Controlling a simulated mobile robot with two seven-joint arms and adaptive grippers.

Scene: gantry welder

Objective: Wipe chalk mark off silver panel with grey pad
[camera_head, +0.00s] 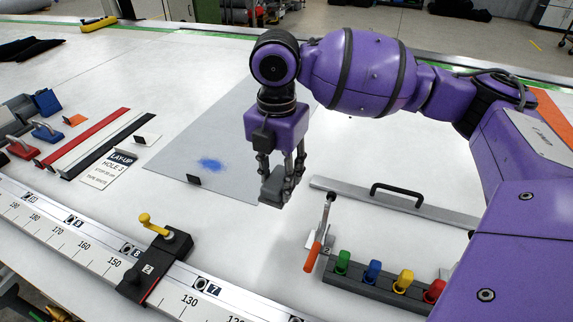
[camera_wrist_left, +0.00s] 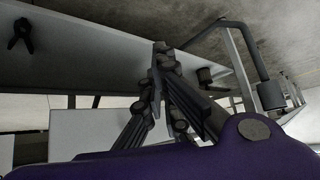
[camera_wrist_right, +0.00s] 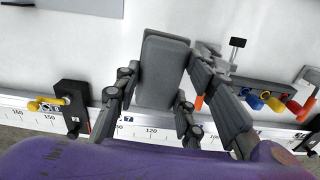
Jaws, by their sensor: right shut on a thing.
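The silver panel (camera_head: 185,150) lies flat on the white table, with a blue chalk mark (camera_head: 211,165) near its front middle. My right gripper (camera_head: 276,176) is shut on the grey pad (camera_head: 274,190), to the right of the mark and by the panel's right edge in the head view. The pad also shows between the fingers in the right wrist view (camera_wrist_right: 163,68). I cannot tell its exact height over the table. The panel's edge shows at the top of the right wrist view (camera_wrist_right: 85,6). My left gripper (camera_wrist_left: 160,52) is shut and empty, away from the panel.
A long ruler rail (camera_head: 75,237) with a yellow-handled stop (camera_head: 160,262) runs along the front. A toggle clamp with an orange handle (camera_head: 313,256), a rack of coloured pieces (camera_head: 385,284) and a black-handled bar (camera_head: 395,200) sit right. Red and black strips (camera_head: 105,145) lie left.

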